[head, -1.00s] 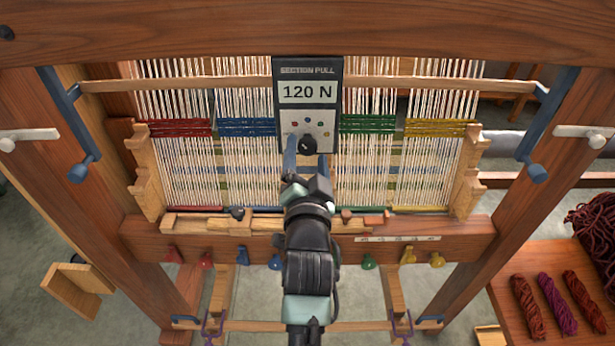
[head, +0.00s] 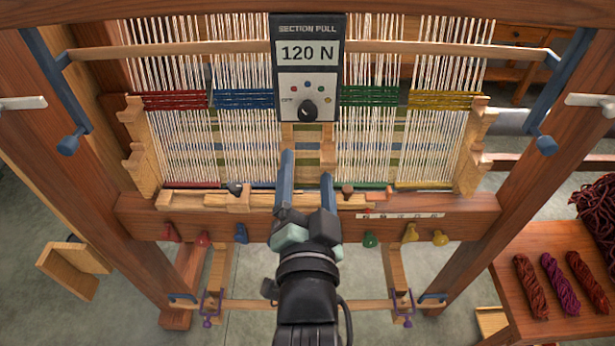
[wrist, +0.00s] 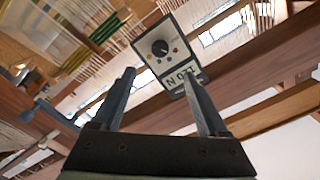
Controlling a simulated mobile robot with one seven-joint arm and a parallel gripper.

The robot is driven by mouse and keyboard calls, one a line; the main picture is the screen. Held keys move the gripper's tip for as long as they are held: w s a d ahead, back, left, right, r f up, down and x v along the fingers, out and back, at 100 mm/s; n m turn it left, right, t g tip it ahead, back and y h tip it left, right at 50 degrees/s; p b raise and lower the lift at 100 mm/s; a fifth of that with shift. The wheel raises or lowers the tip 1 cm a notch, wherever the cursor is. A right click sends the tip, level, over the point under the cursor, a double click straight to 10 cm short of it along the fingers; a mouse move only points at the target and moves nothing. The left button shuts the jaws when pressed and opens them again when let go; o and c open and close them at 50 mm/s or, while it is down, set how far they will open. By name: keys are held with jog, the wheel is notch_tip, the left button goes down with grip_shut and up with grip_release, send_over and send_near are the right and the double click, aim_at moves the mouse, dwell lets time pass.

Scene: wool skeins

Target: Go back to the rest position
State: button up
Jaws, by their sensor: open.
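My gripper (head: 306,182) is open and empty, its two blue-grey fingers apart, in the lower middle of the head view in front of the loom. The fingers point up toward the section pull meter (head: 306,68), which reads 120 N and has a black knob (head: 309,109). In the head view the fingertips sit below the knob, apart from it. In the wrist view the meter (wrist: 168,50) shows tilted beyond the open fingers (wrist: 160,95), with nothing held between them.
The loom's wooden breast beam (head: 300,217) crosses behind my gripper. White warp threads in red, blue, green and yellow sections stand beyond it. Side posts (head: 522,160) rise left and right. A side table (head: 535,308) with wool skeins is at right.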

dwell(0.4)
notch_tip(320, 180, up, 21)
jog(key=n+t, duration=0.3)
jog(key=t, duration=0.2)
jog(key=s+r+n+t, duration=0.2)
jog(key=s+r, duration=0.3)
jog(key=r, duration=0.3)
jog(key=s+r+n+t, duration=0.2)
jog(key=s+r+n, duration=0.1)
jog(key=r, duration=0.6)
jog(key=shift+s+r, duration=0.2)
jog(key=shift+s, duration=0.65)
jog(key=shift+f, duration=0.1)
